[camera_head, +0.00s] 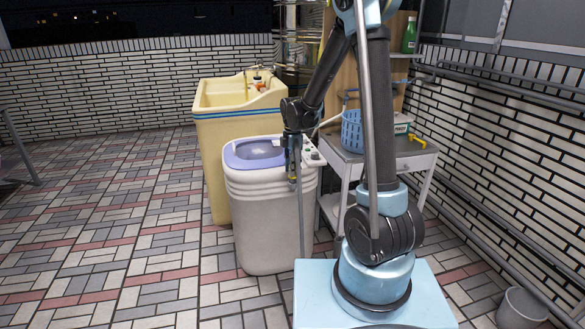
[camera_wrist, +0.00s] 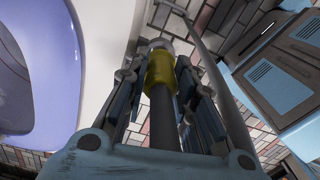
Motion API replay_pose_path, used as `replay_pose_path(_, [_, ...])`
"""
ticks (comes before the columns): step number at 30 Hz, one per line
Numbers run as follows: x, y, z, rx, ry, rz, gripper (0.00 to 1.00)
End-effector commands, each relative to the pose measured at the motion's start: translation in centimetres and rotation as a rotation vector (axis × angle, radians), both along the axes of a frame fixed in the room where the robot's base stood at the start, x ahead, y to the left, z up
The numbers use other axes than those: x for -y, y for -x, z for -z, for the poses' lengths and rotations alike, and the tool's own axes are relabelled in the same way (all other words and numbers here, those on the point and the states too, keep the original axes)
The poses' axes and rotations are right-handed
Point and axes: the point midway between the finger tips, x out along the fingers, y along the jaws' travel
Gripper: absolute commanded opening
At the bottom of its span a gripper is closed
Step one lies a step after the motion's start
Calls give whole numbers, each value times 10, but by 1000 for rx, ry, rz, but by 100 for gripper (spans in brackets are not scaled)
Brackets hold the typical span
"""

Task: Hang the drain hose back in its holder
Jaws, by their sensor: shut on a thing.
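The drain hose (camera_head: 300,215) is a thin grey tube hanging down in front of the washing machine (camera_head: 262,215). In the wrist view a dark hose length with a yellow collar (camera_wrist: 160,72) and a pale tip runs between my fingers. My gripper (camera_head: 294,170) points down at the front right of the machine's rim and is shut on the hose; its fingers also show in the wrist view (camera_wrist: 157,82). I cannot make out the holder in either view.
A yellow sink (camera_head: 225,130) stands behind the machine. A grey trolley (camera_head: 410,157) on the right carries a blue basket (camera_head: 352,132) and a box. A grey bucket (camera_head: 522,306) stands at the lower right.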

Motion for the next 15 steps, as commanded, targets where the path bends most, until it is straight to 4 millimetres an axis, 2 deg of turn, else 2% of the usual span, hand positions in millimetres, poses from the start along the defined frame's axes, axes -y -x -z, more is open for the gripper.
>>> replay_pose_path(15, [0, 0, 10, 0, 0, 0, 1])
